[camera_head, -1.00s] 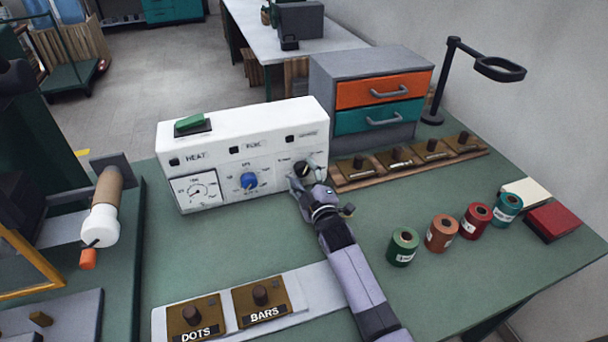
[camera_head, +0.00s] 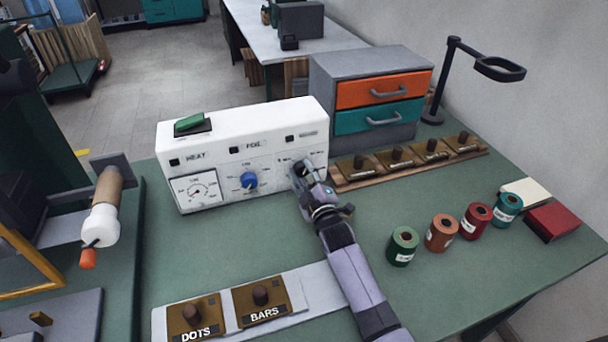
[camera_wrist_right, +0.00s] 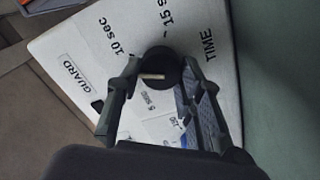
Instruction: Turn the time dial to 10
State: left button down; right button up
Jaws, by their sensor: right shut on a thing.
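The white control box (camera_head: 240,120) stands on the green bench. Its black time dial (camera_wrist_right: 160,68) sits at the right end of the front panel. In the right wrist view the dial lies between the fingers of my right gripper (camera_head: 303,172), which is shut on it. A pale pointer bar (camera_wrist_right: 153,76) shows on the dial, lying roughly across the picture on the side of the "10 sec" label (camera_wrist_right: 122,38) and the "5 sec" label. The "15 s" label (camera_wrist_right: 168,25) and the word TIME (camera_wrist_right: 208,43) are also readable. In the head view the gripper mostly hides the dial. My left gripper is not in view.
A blue foil dial (camera_head: 249,180) and a heat gauge (camera_head: 196,190) are left of the gripper. The drawer unit (camera_head: 330,70) stands behind right. Several foil rolls (camera_head: 442,233) stand right of my arm. The DOTS and BARS stamps (camera_head: 262,300) lie in front.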

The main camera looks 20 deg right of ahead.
jog(key=shift+m, duration=0.7)
jog(key=shift+m+p, duration=0.45)
jog(key=shift+m, duration=0.45)
jog(key=o, duration=1.2)
jog(key=shift+c, duration=0.2)
